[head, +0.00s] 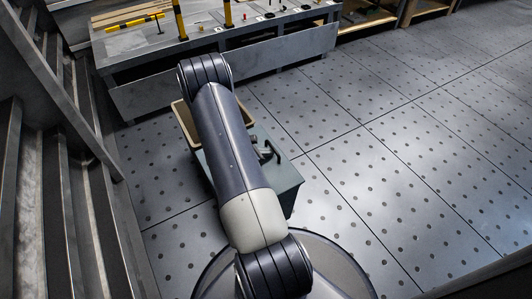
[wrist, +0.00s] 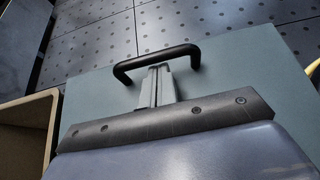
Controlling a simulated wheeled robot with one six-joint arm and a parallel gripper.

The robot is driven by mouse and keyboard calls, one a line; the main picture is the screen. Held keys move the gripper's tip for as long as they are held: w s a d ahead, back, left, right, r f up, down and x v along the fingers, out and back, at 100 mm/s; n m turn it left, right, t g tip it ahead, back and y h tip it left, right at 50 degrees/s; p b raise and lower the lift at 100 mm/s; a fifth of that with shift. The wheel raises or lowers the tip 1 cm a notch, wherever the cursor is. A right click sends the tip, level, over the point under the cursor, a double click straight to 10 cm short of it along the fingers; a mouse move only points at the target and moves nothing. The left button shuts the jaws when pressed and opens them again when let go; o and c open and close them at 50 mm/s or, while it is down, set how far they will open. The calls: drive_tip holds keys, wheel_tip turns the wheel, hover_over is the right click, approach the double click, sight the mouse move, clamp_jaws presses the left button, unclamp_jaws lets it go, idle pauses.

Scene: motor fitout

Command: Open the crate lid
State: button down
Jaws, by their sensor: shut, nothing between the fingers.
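The crate's grey-green lid (head: 286,181) lies flat and looks closed; it also fills much of the wrist view (wrist: 240,70). A black bar handle (wrist: 156,54) stands on the lid. My gripper (wrist: 157,72) is shut and empty, its grey fingertips between the handle's two legs, just on the near side of the bar. I cannot tell whether the fingertips touch the handle or lid. In the head view my gripper (head: 263,151) shows only in part beside my arm, which hides much of the crate.
A tan open-topped bin (head: 183,126) stands beside the crate; its rim also shows in the wrist view (wrist: 27,125). A grey workbench (head: 230,62) with yellow-black posts stands behind. Metal shelving (head: 60,90) is at left. The tiled floor at right is clear.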

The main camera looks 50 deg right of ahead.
drive_tip(key=w+a+r+h+p, duration=0.2)
drive_tip(key=a+r+p, duration=0.1)
drive_tip(key=a+r, duration=0.4)
drive_tip(key=w+a+r+g+h+p, duration=0.1)
drive_tip(key=w+a+r+h+p, duration=0.1)
drive_tip(key=a+r+p, duration=0.2)
drive_tip(key=a+r, duration=0.3)
drive_tip(key=r, duration=0.4)
drive_tip(key=shift+w+g, duration=0.3)
drive_tip(key=shift+r, duration=0.1)
idle(0.5)
